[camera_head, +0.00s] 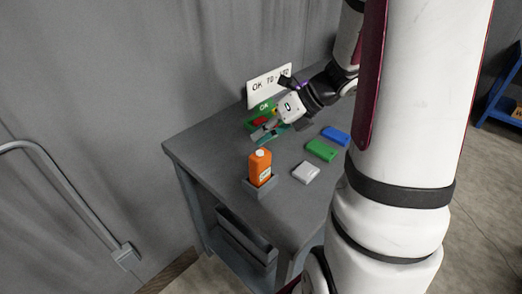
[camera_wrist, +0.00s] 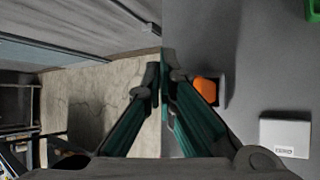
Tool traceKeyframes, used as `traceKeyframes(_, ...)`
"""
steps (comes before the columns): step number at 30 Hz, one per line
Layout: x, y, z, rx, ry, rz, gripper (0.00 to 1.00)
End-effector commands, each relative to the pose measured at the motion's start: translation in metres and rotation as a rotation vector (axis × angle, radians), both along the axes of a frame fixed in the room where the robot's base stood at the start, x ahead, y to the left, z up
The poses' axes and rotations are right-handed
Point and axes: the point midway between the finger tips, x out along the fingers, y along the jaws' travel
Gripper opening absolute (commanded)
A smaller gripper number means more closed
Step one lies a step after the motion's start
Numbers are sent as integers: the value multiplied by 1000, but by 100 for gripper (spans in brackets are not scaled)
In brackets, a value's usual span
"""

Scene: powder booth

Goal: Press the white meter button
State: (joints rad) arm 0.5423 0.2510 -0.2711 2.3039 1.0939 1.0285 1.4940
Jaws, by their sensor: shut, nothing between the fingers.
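The white meter button (camera_head: 306,172) looks like a flat white block lying on the grey table, right of the orange bottle. In the wrist view the white block (camera_wrist: 284,134) is at the lower right, with a small dark-printed label on its lower edge. My gripper (camera_head: 262,136) is shut and empty, with teal fingers, above the far left part of the table near a green box with a red part. It is well apart from the white block. In the wrist view the fingertips (camera_wrist: 163,68) come together over the table's edge.
An orange bottle (camera_head: 260,167) stands in a grey holder (camera_head: 262,188) between the gripper and the near edge. Green (camera_head: 321,150) and blue (camera_head: 336,135) blocks lie behind the white one. A white sign (camera_head: 268,86) stands at the back. The table's right front is partly hidden by my arm.

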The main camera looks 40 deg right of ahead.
Motion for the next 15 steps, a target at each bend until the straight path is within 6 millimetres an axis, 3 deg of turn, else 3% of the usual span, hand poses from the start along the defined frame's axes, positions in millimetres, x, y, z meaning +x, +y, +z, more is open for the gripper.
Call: traceKeyframes(15,-2,0,49,-1,-1,1,0)
